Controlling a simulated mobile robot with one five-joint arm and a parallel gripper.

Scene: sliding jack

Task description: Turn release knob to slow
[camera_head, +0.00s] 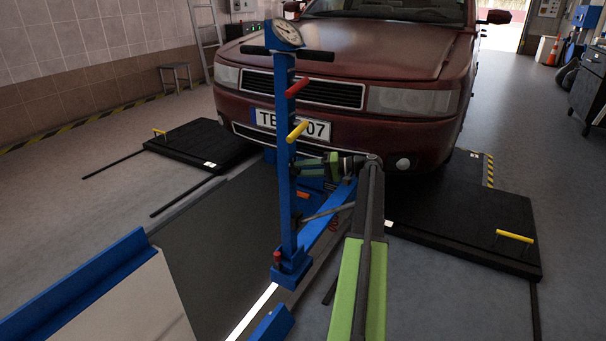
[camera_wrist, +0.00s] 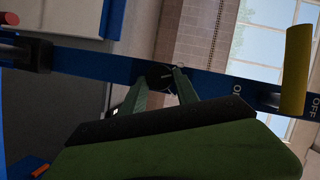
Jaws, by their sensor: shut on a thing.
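The blue column of the jack (camera_head: 284,150) stands upright in front of the red car. My gripper (camera_head: 300,168) reaches the column from the right, below the yellow lever (camera_head: 297,131). In the wrist view the column runs sideways, and the two green fingers of my gripper (camera_wrist: 163,84) close around a small dark release knob (camera_wrist: 158,74) on it. The knob's markings are too small and dark to read. In the head view the knob is hidden by the column and gripper.
A red lever (camera_head: 297,88), a black crossbar (camera_head: 318,55) and a round gauge (camera_head: 287,33) sit higher on the column. The yellow lever (camera_wrist: 297,70) has ON and OFF lettering beside it. The red car (camera_head: 340,75) stands close behind. Black floor plates (camera_head: 465,215) flank the pit.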

